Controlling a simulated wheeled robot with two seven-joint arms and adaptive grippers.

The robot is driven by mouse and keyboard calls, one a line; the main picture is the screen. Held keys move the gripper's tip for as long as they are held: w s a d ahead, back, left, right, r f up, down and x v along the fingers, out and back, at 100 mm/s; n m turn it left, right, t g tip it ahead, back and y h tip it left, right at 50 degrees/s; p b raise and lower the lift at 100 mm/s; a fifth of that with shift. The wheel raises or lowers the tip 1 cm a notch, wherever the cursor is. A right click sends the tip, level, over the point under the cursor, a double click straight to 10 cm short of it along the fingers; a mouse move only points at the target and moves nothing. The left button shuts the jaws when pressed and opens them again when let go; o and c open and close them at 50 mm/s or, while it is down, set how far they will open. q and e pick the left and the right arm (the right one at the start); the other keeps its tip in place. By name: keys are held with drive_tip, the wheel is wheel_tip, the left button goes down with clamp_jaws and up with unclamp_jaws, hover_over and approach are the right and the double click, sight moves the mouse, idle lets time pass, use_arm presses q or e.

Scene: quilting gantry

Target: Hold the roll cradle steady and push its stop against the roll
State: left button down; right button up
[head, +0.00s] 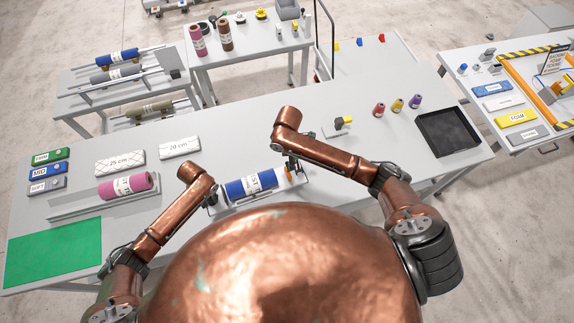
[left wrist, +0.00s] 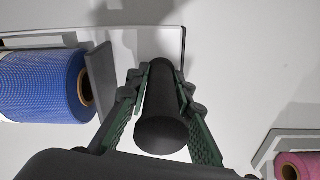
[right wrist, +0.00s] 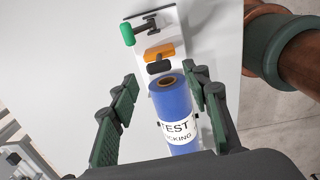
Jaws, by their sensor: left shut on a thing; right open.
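The blue roll (head: 250,186) with a white label lies in the grey roll cradle (left wrist: 100,75) at the table's front edge. My left gripper (left wrist: 161,85) is shut on the cradle's black round handle (left wrist: 162,130), beside the roll's end. The orange stop (right wrist: 160,50) with a black pad (right wrist: 158,67) faces the roll's other end (right wrist: 167,83); whether they touch I cannot tell. A green-knobbed lever (right wrist: 128,34) sits beyond the stop. My right gripper (right wrist: 163,88) is open above the roll and stop, its fingers apart on either side in the right wrist view, holding nothing.
A pink roll (head: 126,187) in another cradle lies to the left. A green mat (head: 52,252) covers the left corner.

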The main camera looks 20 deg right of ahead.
wheel_tip(320, 180, down, 6)
idle(0.5)
clamp_jaws()
idle(0.3)
